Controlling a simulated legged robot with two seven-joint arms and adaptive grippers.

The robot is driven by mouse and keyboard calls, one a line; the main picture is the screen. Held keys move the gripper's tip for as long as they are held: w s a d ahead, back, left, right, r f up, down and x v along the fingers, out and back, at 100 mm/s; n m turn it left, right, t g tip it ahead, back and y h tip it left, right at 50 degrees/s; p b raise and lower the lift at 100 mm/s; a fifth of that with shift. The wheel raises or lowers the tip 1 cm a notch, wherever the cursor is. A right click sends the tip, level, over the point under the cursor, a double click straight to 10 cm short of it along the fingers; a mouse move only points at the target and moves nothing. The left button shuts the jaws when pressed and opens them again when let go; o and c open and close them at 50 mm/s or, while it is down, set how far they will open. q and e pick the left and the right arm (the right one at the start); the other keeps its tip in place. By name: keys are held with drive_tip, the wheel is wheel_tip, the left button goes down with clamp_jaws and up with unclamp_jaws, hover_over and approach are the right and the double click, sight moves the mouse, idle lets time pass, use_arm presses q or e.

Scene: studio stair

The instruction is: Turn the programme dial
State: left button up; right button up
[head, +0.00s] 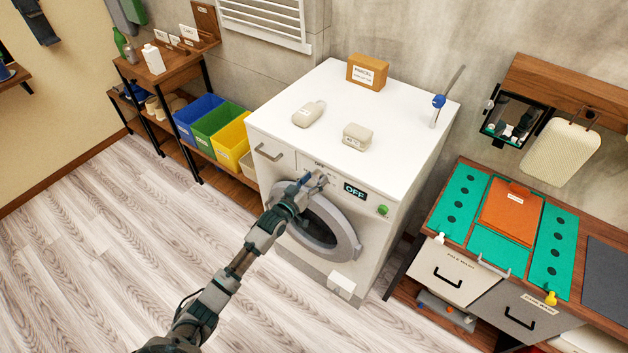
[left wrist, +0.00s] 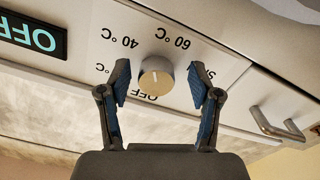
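The programme dial (left wrist: 157,76) is a round, silvery knob with a pale pointer line on the washing machine's front panel. Printed marks around it read OFF, 40 °C and 60 °C; others are partly hidden. The pointer lies toward the OFF mark. In the left wrist view my left gripper (left wrist: 160,88) is open, with one finger on each side of the dial and a gap to both. In the head view my left gripper (head: 314,181) is at the panel and hides the dial. A display (head: 355,190) reads OFF; it also shows in the left wrist view (left wrist: 30,36). My right gripper is not in view.
The white washing machine (head: 335,92) has a round door (head: 345,237) below the panel and a drawer handle (head: 268,153) to the left. A green button (head: 382,210) is at right. A bench with drawers (head: 448,271) stands right; coloured bins (head: 231,147) stand left.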

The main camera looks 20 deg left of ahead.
use_arm(q)
drive_tip(key=shift+s+r, duration=0.15)
drive_tip(key=shift+s, duration=0.05)
drive_tip(key=v, duration=1.1)
drive_tip(key=shift+s+a, duration=0.25)
